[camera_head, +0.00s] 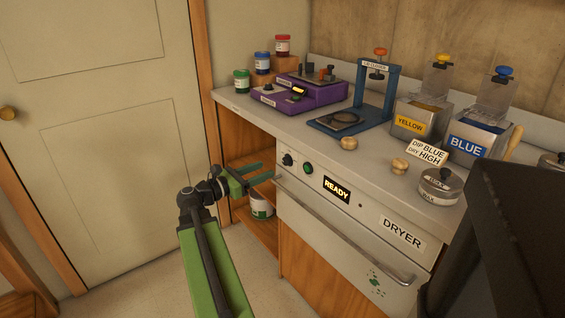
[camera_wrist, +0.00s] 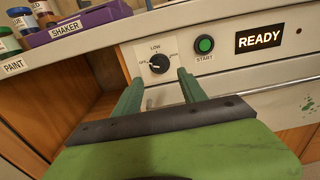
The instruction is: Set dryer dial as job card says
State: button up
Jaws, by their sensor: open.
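The dryer (camera_head: 375,228) is a white-fronted unit under the counter, with a sign reading READY. Its black dial (camera_wrist: 159,63) sits at the panel's left end and also shows in the head view (camera_head: 287,159). LOW is printed above the dial and OFF at its left; a label at its right is too small to read. I cannot tell surely where its pointer aims. The job card (camera_head: 427,152) reads DIP BLUE, DRY HIGH. My gripper (camera_wrist: 160,79) is open and empty, its fingertips just below and either side of the dial, apparently not touching it.
A green START button (camera_wrist: 204,44) is right of the dial. The dryer's handle bar (camera_head: 340,228) runs below the panel. A purple shaker (camera_head: 300,97), a blue press (camera_head: 345,118), and yellow (camera_head: 410,123) and blue (camera_head: 468,146) bins stand on the counter. An open shelf is at left.

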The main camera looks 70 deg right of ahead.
aim_at(284, 161)
jog(key=x, duration=0.8)
jog(key=shift+d, duration=0.15)
